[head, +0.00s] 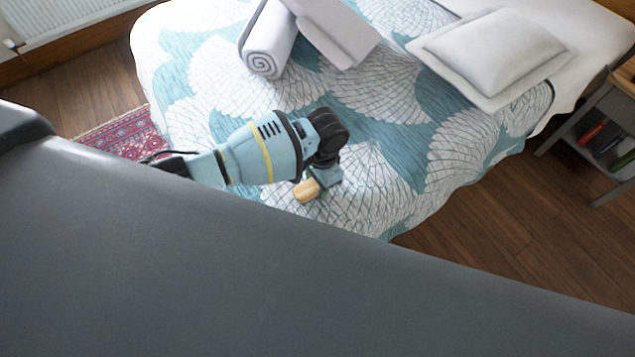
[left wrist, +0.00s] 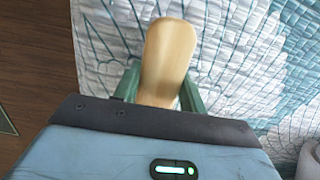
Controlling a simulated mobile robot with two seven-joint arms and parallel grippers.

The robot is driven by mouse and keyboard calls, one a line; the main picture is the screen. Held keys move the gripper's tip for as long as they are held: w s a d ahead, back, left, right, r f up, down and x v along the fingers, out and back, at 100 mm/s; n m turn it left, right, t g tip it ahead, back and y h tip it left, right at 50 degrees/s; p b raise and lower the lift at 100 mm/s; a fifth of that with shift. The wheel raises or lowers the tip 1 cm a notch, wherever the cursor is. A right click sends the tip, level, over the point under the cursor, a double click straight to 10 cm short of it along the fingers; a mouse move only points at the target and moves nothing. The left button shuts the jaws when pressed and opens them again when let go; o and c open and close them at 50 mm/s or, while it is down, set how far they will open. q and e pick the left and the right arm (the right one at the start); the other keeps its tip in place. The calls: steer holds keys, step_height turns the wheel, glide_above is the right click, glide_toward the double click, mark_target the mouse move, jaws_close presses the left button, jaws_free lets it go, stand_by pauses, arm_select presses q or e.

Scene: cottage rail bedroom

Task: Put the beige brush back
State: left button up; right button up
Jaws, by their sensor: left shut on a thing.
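The beige brush (head: 306,190) shows at the tip of my left gripper (head: 316,184) in the head view, over the near part of the bed. In the left wrist view the brush (left wrist: 168,55) is a pale wooden, rounded piece between the two green fingers of my left gripper (left wrist: 160,90). The gripper is shut on it. I cannot tell whether the brush touches the bedspread. The rest of the brush is hidden by the gripper body. My right gripper is not in view.
The bed (head: 385,195) has a teal and white patterned cover. A rolled white towel (head: 268,45) and a pillow (head: 490,50) lie on it. A grey bedside table (head: 605,105) with several small items on its shelf stands at right. Wooden floor (head: 500,230) is clear between them.

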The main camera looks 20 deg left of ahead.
arm_select(q)
steer(key=shift+f, duration=0.4)
steer(key=shift+r, duration=0.1)
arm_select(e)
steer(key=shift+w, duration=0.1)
arm_select(q)
steer(key=o, duration=1.1)
steer(key=shift+f, duration=0.2)
step_height(320, 180, up, 12)
steer(key=w+d+p, duration=0.1)
steer(key=shift+r+p, duration=0.15)
steer(key=shift+p, duration=0.25)
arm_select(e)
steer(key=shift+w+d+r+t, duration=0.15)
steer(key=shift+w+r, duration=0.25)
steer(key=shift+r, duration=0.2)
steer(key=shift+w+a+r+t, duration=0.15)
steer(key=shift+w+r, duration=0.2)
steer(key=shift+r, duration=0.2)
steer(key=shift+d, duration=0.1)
